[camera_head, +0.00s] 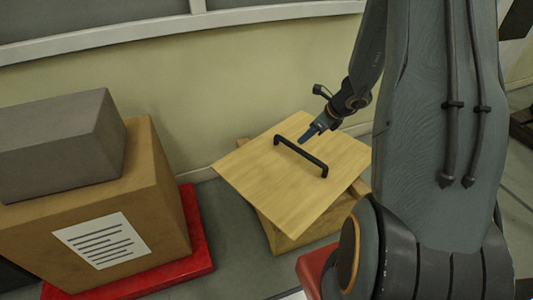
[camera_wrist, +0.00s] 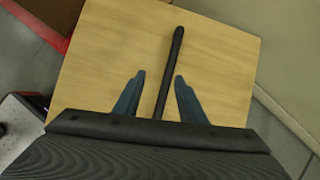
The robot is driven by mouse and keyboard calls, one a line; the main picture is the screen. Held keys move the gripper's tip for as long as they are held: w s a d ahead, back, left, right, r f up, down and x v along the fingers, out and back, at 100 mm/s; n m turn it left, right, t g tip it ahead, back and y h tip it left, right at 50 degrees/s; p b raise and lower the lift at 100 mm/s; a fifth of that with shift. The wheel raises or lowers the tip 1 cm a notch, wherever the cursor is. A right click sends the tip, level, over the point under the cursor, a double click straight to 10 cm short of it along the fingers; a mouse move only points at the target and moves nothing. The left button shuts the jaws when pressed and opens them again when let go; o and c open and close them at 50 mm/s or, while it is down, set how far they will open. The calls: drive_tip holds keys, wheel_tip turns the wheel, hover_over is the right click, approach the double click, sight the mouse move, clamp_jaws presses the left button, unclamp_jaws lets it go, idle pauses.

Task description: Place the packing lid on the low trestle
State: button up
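The packing lid (camera_head: 285,185) is a flat pale wooden board with a black bar handle (camera_head: 300,157) on top. It lies turned and slightly overhanging on a low wooden body (camera_head: 292,238); I cannot tell whether this body is the trestle or a packing case. My gripper (camera_head: 308,136) is over the lid near the handle's far end. In the wrist view the lid (camera_wrist: 110,50) fills the middle, and my gripper's (camera_wrist: 159,74) two fingers stand apart on either side of the handle (camera_wrist: 171,60), with gaps. Nothing is held.
A brown box (camera_head: 165,190) with a white label and a grey block (camera_head: 60,145) on top stands on a red base (camera_head: 199,235) at the left. A pale wall (camera_head: 210,90) rises behind the lid. Floor shows between the red base and the wooden body.

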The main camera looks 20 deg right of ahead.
drive_tip(key=s+a+r+n+g+y, duration=0.15)
drive_tip(key=s+a+r+n, duration=0.25)
drive_tip(key=a+r+n, duration=0.6)
drive_tip(key=s+a+r+n+g+y, duration=0.1)
drive_tip(key=s+a+r+n+g, duration=0.3)
drive_tip(key=a, duration=0.9)
drive_tip(key=s+a+r+n+h, duration=0.2)
drive_tip(key=s+a+r+n, duration=0.1)
drive_tip(key=s+n, duration=0.6)
drive_tip(key=s+a+r+n+h, duration=0.2)
drive_tip(key=s+r+n, duration=0.4)
drive_tip(key=s+n, duration=0.3)
drive_tip(key=shift+s+a+r+n+h, duration=0.3)
drive_tip(key=shift+s+a, duration=0.45)
drive_tip(key=shift+s, duration=0.5)
drive_tip(key=d+r+m+p, duration=0.3)
drive_tip(key=d+r+p, duration=0.6)
drive_tip(key=p, duration=1)
drive_tip(key=shift+d+r+h, duration=0.3)
drive_tip(key=shift+r+h, duration=0.05)
drive_tip(key=shift+r, duration=0.55)
